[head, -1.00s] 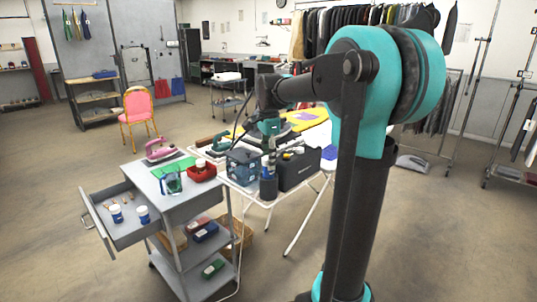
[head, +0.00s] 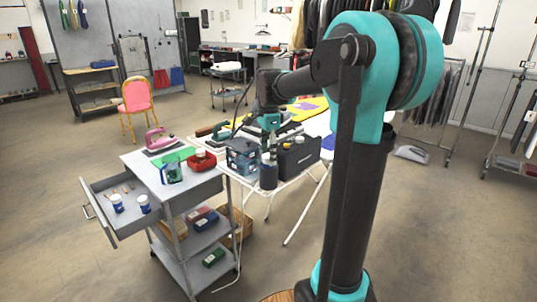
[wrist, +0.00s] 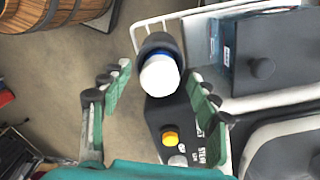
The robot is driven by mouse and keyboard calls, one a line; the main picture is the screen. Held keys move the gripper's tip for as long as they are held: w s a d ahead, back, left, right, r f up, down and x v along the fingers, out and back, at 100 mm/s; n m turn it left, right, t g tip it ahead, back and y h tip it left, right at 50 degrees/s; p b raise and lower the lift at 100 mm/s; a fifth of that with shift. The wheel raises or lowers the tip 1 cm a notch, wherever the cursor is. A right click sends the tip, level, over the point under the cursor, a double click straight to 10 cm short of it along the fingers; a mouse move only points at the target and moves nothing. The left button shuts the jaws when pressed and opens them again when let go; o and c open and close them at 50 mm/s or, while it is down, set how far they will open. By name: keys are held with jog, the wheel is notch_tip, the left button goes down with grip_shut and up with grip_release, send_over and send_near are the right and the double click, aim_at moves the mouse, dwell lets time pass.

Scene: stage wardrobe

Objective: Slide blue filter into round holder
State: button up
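The blue filter, with a white round end (wrist: 160,76) and a blue band, sits in a dark round holder (wrist: 157,42) in the wrist view. The holder also shows in the head view (head: 268,177) as a dark upright cup at the near edge of the white stand. My gripper (wrist: 160,88) is open, with one green-padded finger on each side of the filter and visible gaps between. In the head view the gripper (head: 268,146) is above the holder, small and partly lost against the clutter. How deep the filter sits is hard to tell.
A black box (head: 298,157) and a blue clear-sided box (head: 242,156) stand close beside the holder. A wooden barrel (wrist: 62,22) stands nearby. Open floor lies in front.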

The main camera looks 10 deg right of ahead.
notch_tip(320, 180, up, 12)
dwell(0.7)
dwell(0.4)
